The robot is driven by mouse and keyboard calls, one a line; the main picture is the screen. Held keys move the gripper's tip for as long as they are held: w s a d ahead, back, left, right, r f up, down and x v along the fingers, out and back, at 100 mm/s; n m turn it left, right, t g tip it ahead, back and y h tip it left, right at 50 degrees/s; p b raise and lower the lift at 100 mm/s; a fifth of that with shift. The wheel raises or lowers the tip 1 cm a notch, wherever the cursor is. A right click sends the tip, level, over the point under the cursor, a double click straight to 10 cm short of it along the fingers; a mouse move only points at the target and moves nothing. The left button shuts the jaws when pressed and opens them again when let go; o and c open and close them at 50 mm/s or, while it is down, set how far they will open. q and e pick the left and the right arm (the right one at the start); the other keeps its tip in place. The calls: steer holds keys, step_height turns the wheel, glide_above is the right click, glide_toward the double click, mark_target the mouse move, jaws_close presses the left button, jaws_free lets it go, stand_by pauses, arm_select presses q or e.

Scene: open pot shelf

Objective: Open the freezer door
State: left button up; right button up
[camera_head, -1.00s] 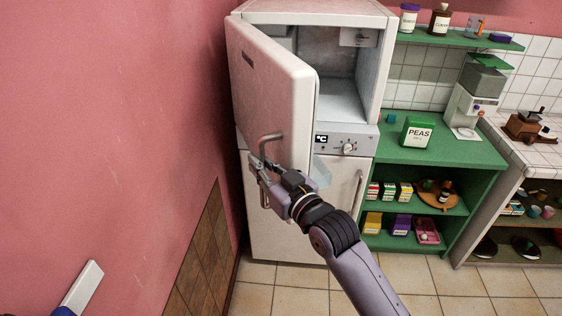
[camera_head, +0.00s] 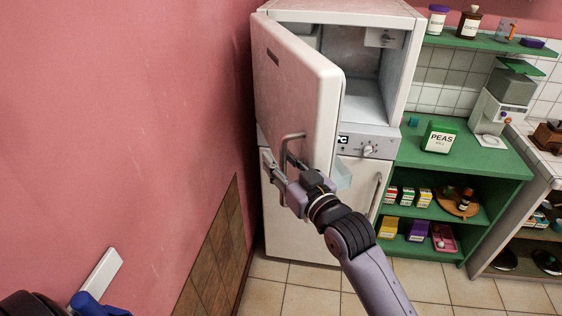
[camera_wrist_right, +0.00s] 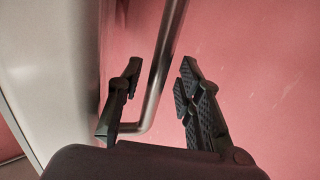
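The freezer door (camera_head: 305,90) is the upper white door of the fridge (camera_head: 408,60). It stands wide open, swung out to the left, and the compartment inside (camera_head: 365,95) shows empty. Its metal bar handle (camera_head: 289,137) is near the door's lower part. My right gripper (camera_head: 278,168) is at the handle. In the right wrist view the handle (camera_wrist_right: 164,70) runs between the two spread fingers of the gripper (camera_wrist_right: 158,95). A gap shows on both sides of the bar.
A pink wall (camera_head: 130,120) is close on the left of the door. The lower fridge door (camera_head: 310,225) is shut. A white and blue object (camera_head: 97,281) is at bottom left.

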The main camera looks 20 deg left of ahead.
steer(key=shift+d+f, duration=0.1)
steer(key=shift+d, duration=0.1)
steer(key=v, duration=1.1)
steer(key=shift+s+d, duration=0.25)
steer(key=shift+d, duration=0.05)
steer(key=shift+c, duration=0.3)
